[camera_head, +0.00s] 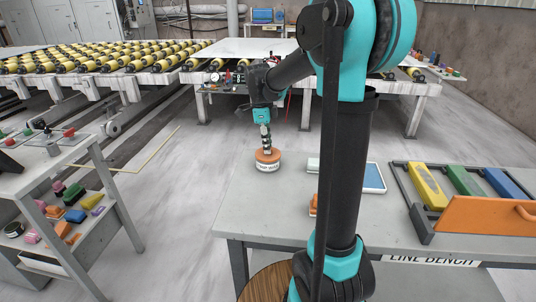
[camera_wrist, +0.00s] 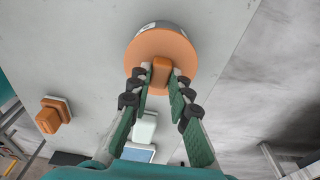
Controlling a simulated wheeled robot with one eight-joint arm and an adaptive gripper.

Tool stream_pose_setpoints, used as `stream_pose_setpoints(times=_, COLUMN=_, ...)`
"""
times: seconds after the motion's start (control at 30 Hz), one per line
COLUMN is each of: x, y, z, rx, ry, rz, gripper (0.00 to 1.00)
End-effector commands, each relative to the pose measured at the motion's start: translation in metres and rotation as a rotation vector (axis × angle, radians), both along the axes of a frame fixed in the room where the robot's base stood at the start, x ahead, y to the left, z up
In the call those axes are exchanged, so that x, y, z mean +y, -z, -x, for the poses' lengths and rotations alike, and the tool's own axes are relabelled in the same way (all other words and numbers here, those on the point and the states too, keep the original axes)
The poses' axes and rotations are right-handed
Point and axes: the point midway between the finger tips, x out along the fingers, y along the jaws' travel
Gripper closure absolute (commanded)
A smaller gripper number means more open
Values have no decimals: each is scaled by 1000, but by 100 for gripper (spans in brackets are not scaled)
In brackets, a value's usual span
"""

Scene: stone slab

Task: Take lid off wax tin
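The wax tin (camera_head: 267,168) stands upright near the far left edge of the grey bench. It has a pale labelled body and an orange lid (camera_head: 268,156) seated on top. In the wrist view the lid (camera_wrist: 188,57) is a round orange disc with a block-shaped orange knob (camera_wrist: 161,74) in its middle. My gripper (camera_head: 266,147) points down over the tin. In the wrist view my gripper's fingertips (camera_wrist: 162,72) stand on either side of the knob, with narrow gaps that look unclosed. The tin's pale side (camera_wrist: 165,25) shows beyond the lid.
A tablet-like device (camera_head: 374,177) and a pale green block (camera_head: 313,164) lie right of the tin. An orange item (camera_head: 313,205) sits nearer on the bench. A rack with coloured blocks (camera_head: 428,187) stands at right. The bench around the tin is clear.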

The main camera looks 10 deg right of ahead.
Motion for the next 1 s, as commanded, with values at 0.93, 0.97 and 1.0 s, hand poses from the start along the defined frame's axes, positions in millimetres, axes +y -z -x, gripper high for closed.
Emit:
stream_pose_setpoints(times=0.93, x=0, y=-107, z=0, rx=0, ry=0, rz=0, gripper=100)
stream_pose_setpoints(times=0.97, x=0, y=-116, z=0, rx=0, ry=0, rz=0, gripper=100)
stream_pose_setpoints(times=1.0, x=0, y=-127, z=0, rx=0, ry=0, rz=0, gripper=100)
